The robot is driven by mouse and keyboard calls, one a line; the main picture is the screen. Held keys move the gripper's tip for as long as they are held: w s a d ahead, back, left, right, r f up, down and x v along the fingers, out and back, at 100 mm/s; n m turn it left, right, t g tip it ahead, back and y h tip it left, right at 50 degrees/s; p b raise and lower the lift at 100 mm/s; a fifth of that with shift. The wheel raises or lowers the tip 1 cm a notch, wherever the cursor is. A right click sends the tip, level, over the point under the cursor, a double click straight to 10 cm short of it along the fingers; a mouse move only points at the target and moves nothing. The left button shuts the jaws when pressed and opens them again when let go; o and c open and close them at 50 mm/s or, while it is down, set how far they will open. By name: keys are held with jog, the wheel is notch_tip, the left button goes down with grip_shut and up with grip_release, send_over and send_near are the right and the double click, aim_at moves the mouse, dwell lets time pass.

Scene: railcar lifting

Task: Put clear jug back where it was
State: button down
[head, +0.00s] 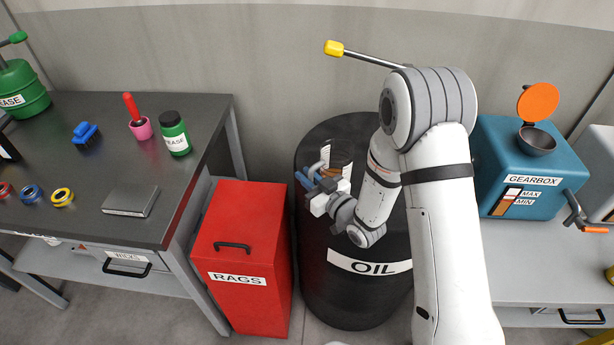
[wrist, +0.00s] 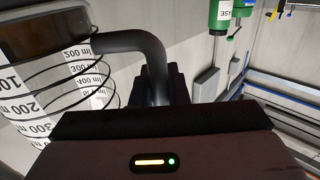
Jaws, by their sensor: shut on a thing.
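The clear jug (head: 338,155) has white graduation labels and a dark handle, and shows over the top of the black oil drum (head: 316,240). In the wrist view the jug (wrist: 50,75) fills the upper left, with its marks readable. Its handle (wrist: 148,48) runs down to the jaws. My gripper (head: 318,186) is shut on the handle, at the left of the drum top; it also shows in the wrist view (wrist: 155,88). I cannot tell whether the jug's base touches the drum top. Part of the jug is hidden by my gripper.
A red rags bin (head: 240,240) stands left of the drum. The dark workbench (head: 90,180) holds a grease bottle (head: 175,134), brushes, tape rolls and a grey box. At right, a teal gearbox (head: 510,170) with an open orange lid (head: 538,101) sits on a grey bench.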

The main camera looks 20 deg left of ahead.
jog(key=shift+f+b, duration=0.15)
jog(key=shift+b, duration=0.15)
jog(key=c, duration=1.4)
grip_release()
